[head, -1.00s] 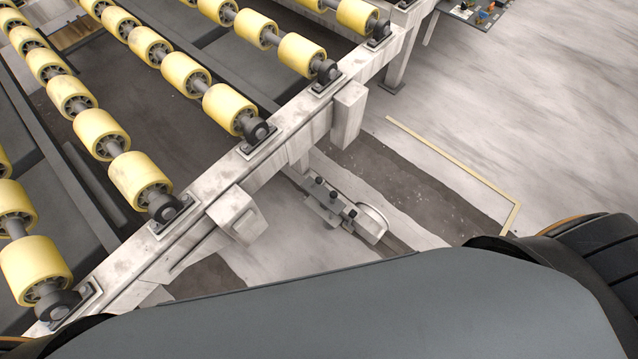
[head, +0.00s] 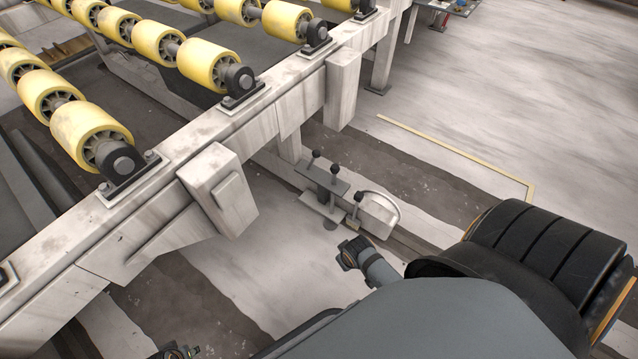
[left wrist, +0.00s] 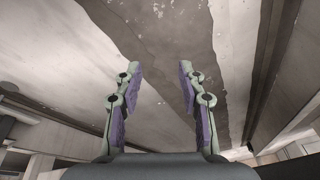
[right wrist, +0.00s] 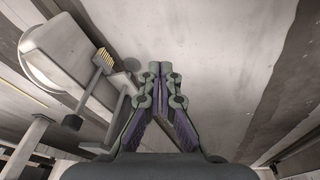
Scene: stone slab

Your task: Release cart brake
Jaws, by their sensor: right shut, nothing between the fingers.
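The likely brake fitting (head: 322,184) is a small pale metal assembly low beside the cart frame, with short dark-knobbed levers (head: 336,170) and a rounded pale guard (head: 378,212). That gripper is shut and empty, apart from the fitting. My left gripper (left wrist: 158,75) is open and empty over the floor. Part of my arm shows just below the fitting in the head view; its fingers are hard to make out there.
A pale metal roller frame (head: 290,105) with yellow rollers (head: 92,135) fills the left and top. A square post end (head: 222,190) juts out from the frame. Floor to the right is open, with a yellow line (head: 455,152). A small table (head: 450,8) stands at the top.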

